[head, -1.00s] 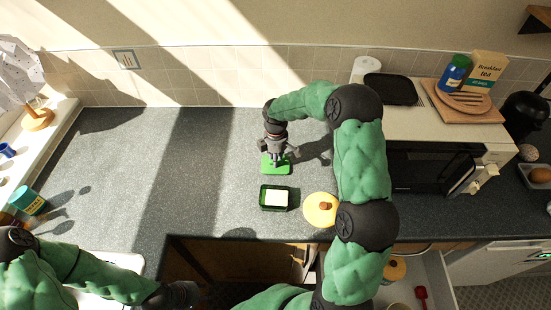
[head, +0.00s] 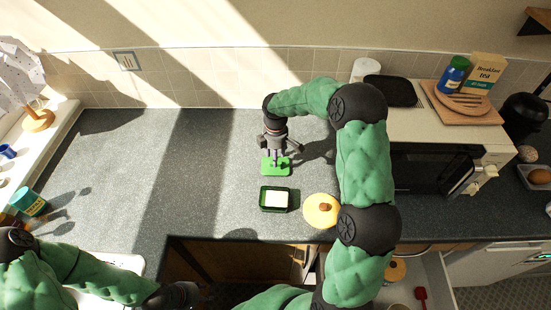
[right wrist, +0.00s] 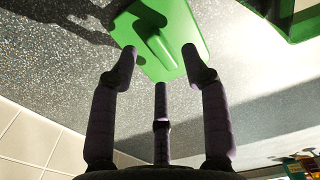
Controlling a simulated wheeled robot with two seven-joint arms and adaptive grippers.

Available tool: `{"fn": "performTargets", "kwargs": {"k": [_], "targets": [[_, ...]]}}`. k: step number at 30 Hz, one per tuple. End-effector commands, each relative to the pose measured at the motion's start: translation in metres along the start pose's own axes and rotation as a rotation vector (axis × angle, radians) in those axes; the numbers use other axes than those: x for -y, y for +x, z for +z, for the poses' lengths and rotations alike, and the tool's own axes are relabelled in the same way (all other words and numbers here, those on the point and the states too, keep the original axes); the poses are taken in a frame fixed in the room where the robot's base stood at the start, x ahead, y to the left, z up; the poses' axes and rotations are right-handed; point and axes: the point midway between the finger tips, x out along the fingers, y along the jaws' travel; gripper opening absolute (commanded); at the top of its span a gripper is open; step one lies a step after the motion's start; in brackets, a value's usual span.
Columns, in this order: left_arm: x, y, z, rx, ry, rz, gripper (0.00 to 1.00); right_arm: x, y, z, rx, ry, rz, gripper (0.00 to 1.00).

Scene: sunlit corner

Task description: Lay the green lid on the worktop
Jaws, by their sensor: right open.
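The green lid (head: 284,170) lies flat on the grey worktop (head: 110,175), behind a dark green dish (head: 264,206) holding a pale block. My right gripper (head: 276,160) is over the lid with its fingers spread. In the right wrist view the lid (right wrist: 183,30) and its raised handle lie beyond the fingertips of the right gripper (right wrist: 161,66), and the handle is not gripped. My left gripper (head: 182,294) is at the bottom edge of the head view, dark and partly cut off, so its fingers cannot be made out.
A round yellow lid with a brown knob (head: 318,216) lies right of the dish, close to my right arm. A microwave (head: 425,170) stands on the right. An open drawer (head: 432,275) is below the worktop's front edge. The worktop's left part is largely clear.

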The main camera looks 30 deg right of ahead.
Motion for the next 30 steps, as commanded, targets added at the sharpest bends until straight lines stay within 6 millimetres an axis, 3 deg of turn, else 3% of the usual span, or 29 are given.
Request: {"fn": "performTargets", "kwargs": {"k": [6, 12, 18, 30], "targets": [[-0.003, -0.007, 0.000, 0.000, 0.000, 0.000, 0.40, -0.001, -0.049, 0.000, -0.001, 0.000, 0.004, 0.47], [-0.004, -0.011, 0.000, 0.000, 0.000, 0.000, 0.40, -0.001, -0.080, 0.000, 0.000, 0.000, 0.003, 0.47], [-0.004, -0.012, 0.001, 0.000, 0.000, 0.000, 0.40, 0.000, -0.093, 0.000, 0.000, -0.001, 0.000, 0.47], [-0.004, -0.012, 0.000, 0.000, 0.000, 0.000, 0.40, 0.000, -0.095, 0.000, 0.000, -0.001, 0.000, 0.47]]}}
